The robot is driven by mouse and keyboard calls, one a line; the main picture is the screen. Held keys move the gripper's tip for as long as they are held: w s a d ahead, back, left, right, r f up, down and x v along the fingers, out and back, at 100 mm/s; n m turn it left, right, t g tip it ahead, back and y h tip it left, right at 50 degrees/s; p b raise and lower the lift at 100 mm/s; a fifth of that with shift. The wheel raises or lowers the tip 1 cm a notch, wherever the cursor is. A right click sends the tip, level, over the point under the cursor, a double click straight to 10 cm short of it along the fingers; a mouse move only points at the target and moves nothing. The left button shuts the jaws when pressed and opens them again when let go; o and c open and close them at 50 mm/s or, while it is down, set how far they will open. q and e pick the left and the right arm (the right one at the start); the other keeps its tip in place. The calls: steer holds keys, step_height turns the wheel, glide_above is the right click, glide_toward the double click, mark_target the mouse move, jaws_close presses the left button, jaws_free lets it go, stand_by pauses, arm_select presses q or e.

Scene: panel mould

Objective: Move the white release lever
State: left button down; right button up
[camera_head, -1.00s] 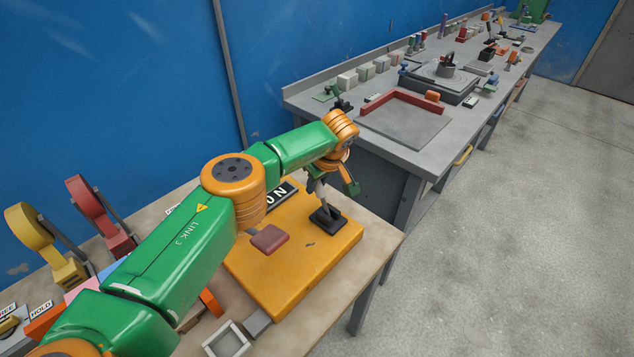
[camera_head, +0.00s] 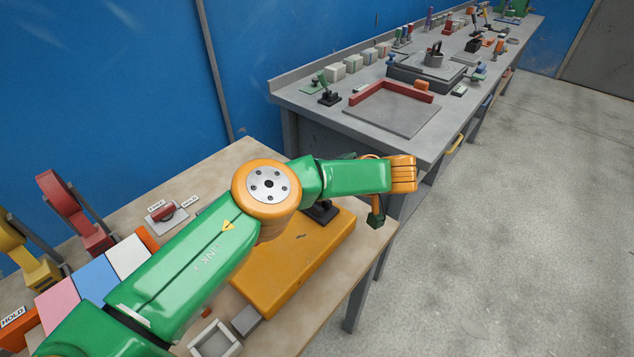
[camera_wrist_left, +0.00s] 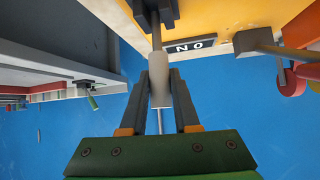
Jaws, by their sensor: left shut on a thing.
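The white release lever (camera_wrist_left: 160,90) is a white sleeve on a grey rod rising from a black base (camera_wrist_left: 155,12) in the left wrist view. My left gripper (camera_wrist_left: 160,76) is shut around the sleeve, one dark finger on each side. In the head view the black lever base (camera_head: 320,212) shows on the orange panel (camera_head: 300,265), partly behind my arm. The lever itself is hidden there by my left forearm and wrist. My right gripper is in neither view.
A grey bench (camera_head: 300,98) with several fixtures stands behind. Red (camera_head: 75,210) and yellow (camera_head: 30,258) upright pieces stand at left. Bare floor is at right.

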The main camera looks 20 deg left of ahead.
arm_select(q)
steer(key=shift+s+d+f+y+b, duration=0.1)
steer(key=shift+d+y+b, duration=0.3)
steer(key=shift+y+b, duration=0.15)
steer(key=c, duration=0.7)
jaws_free()
steer(key=shift+o, duration=0.2)
steer(key=shift+d, duration=0.1)
steer(key=b+v, duration=0.2)
steer(key=v, duration=0.5)
